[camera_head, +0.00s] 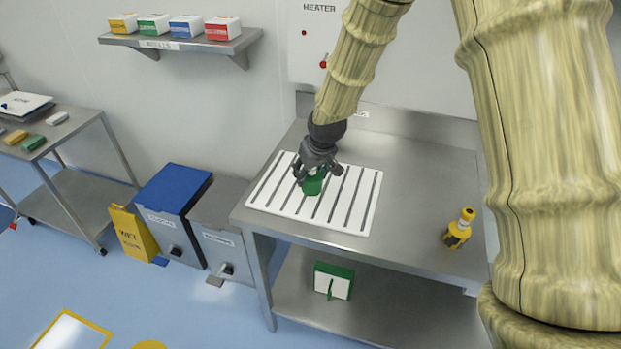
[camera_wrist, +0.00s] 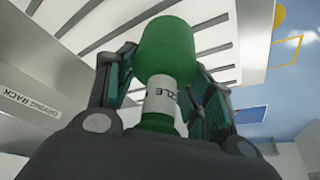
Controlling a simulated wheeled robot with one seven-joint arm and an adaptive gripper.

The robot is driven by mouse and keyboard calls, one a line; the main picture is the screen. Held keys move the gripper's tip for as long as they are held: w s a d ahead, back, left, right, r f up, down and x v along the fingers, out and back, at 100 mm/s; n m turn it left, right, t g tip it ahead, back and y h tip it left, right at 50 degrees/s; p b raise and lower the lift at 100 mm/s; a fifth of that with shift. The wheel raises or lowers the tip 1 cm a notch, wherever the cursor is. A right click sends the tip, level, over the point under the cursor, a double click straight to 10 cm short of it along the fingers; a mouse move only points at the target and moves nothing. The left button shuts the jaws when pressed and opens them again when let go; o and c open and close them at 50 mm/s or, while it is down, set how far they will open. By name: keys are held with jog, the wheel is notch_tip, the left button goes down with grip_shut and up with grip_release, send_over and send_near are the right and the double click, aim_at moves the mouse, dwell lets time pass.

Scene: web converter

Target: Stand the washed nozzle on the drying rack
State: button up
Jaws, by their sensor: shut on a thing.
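The green nozzle (camera_wrist: 168,55) is between the two fingers of my gripper (camera_wrist: 165,95) in the wrist view. A white label with dark letters wraps its narrower part. In the head view the green nozzle (camera_head: 313,184) shows below my gripper (camera_head: 314,170), over the white slotted drying rack (camera_head: 362,215). The rack also fills the upper part of the wrist view (camera_wrist: 100,14). My gripper is shut on the nozzle. Whether the nozzle's end touches the rack cannot be told.
The rack lies on a steel bench (camera_head: 410,241). A yellow bottle (camera_head: 457,232) stands on the bench at the right. A green-and-white item (camera_head: 333,282) is on the lower shelf. A blue-lidded bin (camera_head: 172,190) and a grey bin (camera_head: 218,220) stand left of the bench.

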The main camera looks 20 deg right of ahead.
aim_at(310, 181)
jog(key=shift+f+p, duration=0.85)
jog(key=shift+f, duration=0.9)
jog(key=shift+f, duration=0.15)
jog(key=o, duration=1.1)
jog(key=shift+r, duration=0.3)
jog(key=shift+b+v, duration=1.5)
jog(key=shift+v, duration=4.45)
jog(key=shift+d, duration=0.1)
